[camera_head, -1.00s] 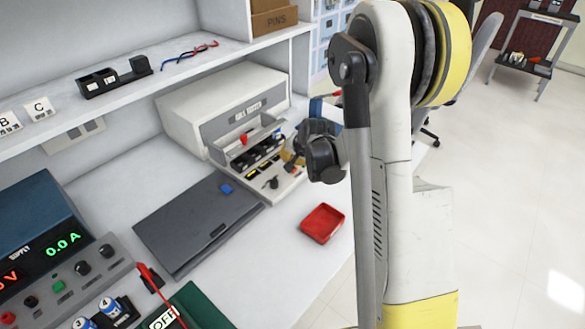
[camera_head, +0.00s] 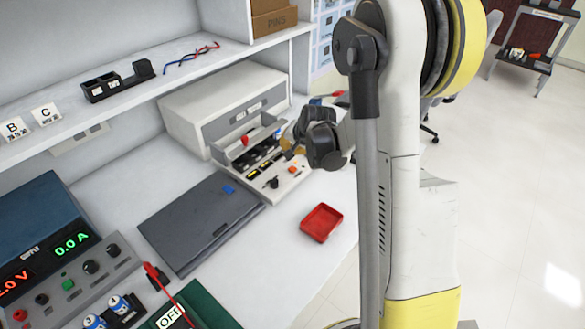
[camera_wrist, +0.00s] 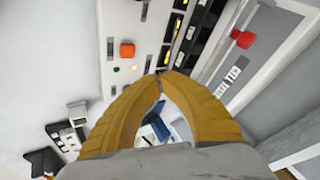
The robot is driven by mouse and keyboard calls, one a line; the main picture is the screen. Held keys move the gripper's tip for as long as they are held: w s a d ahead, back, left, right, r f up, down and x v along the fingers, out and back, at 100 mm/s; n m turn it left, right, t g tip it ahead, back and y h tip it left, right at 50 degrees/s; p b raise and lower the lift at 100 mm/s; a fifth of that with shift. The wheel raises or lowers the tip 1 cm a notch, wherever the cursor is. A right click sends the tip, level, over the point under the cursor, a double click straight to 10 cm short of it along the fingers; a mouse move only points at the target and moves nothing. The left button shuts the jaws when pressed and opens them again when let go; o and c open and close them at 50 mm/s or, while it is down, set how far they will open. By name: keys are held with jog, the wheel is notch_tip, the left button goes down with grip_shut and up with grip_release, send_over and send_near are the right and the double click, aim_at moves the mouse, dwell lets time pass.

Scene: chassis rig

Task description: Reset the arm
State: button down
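My arm stands at the right of the head view. My gripper (camera_head: 289,152) hangs at its end, above the open front of the white test machine (camera_head: 240,125). In the wrist view its two yellow fingers (camera_wrist: 162,75) lean together and meet at the tips. Nothing shows held between them. Below the fingertips is the machine's panel (camera_wrist: 140,20), with an orange button (camera_wrist: 127,49), a small green light and a row of dark slots. A red knob (camera_wrist: 242,39) shows to the right of the fingers.
A red tray (camera_head: 321,222) lies near the bench edge. A dark flat case (camera_head: 190,225) lies left of it. A power supply (camera_head: 50,250) with lit displays stands at the lower left. A shelf (camera_head: 150,85) runs above the bench. Bench between case and tray is clear.

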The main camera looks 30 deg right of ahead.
dwell(0.4)
jog(key=s+a+r+n, duration=0.4)
jog(key=s+a+r, duration=0.7)
jog(key=r, duration=0.2)
jog(key=s+a+r+n, duration=0.1)
jog(key=s+a+n, duration=0.2)
jog(key=s, duration=0.5)
jog(key=s+a+r+n, duration=0.1)
jog(key=s+a, duration=0.3)
jog(key=s, duration=0.5)
jog(key=shift+s+r+n+y, duration=0.2)
jog(key=shift+n+y, duration=0.1)
jog(key=shift+n, duration=0.6)
